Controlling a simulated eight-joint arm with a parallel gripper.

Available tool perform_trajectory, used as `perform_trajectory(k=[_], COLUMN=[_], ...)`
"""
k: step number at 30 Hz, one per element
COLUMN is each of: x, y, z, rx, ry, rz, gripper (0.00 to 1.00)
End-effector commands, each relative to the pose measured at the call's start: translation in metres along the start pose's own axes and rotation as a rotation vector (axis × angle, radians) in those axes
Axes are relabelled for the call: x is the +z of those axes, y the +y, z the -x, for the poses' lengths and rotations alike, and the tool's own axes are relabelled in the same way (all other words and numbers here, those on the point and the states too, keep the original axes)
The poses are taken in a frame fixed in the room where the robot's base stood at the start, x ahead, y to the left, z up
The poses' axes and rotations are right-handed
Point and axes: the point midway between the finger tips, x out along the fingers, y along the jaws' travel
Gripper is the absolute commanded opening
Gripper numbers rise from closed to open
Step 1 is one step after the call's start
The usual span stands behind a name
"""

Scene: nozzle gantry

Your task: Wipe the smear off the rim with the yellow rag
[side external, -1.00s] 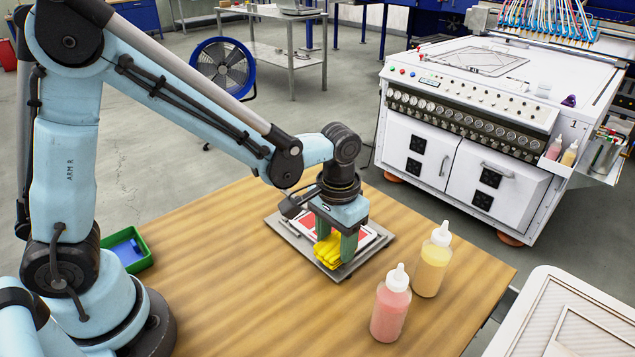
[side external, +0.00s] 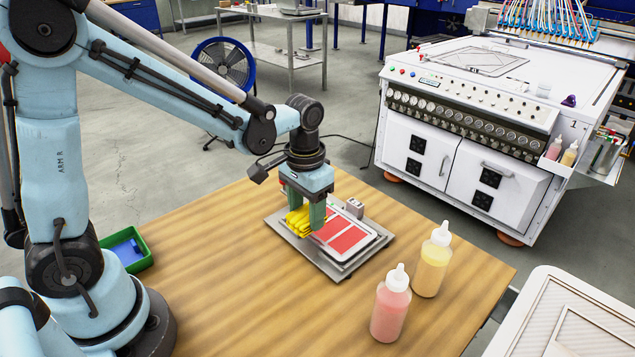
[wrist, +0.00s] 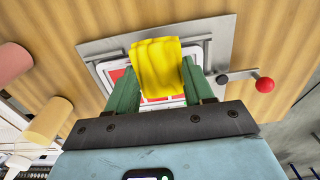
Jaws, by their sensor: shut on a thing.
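My gripper (side external: 308,214) has green fingers and is shut on the folded yellow rag (side external: 299,222). It holds the rag over the left, back part of a white-rimmed plate (side external: 352,255) with red panels (side external: 348,239). The plate sits on a grey metal base (side external: 330,270). In the wrist view the yellow rag (wrist: 158,68) covers the middle of the plate and part of its white rim (wrist: 97,73). I cannot tell whether the rag touches the rim. No smear can be made out; the rag and fingers hide part of the rim.
A pink bottle (side external: 391,306) and a yellow bottle (side external: 432,262) stand right of the plate. A green tray (side external: 146,262) with a blue thing lies at the left. A red-knobbed lever (wrist: 264,85) sticks out beside the base. The front of the wooden table (side external: 240,310) is clear.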

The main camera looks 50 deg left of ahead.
Motion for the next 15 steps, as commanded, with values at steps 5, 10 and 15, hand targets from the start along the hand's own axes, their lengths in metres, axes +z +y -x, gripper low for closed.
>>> perform_trajectory(k=[5,10,15], x=[0.0,0.0,0.0], y=[0.0,0.001,0.001], z=[0.015,0.031,0.046], rx=[0.0,0.0,0.0], ry=[0.0,0.0,0.0], rz=[0.0,0.0,0.0], gripper=[0.19,0.19,0.19])
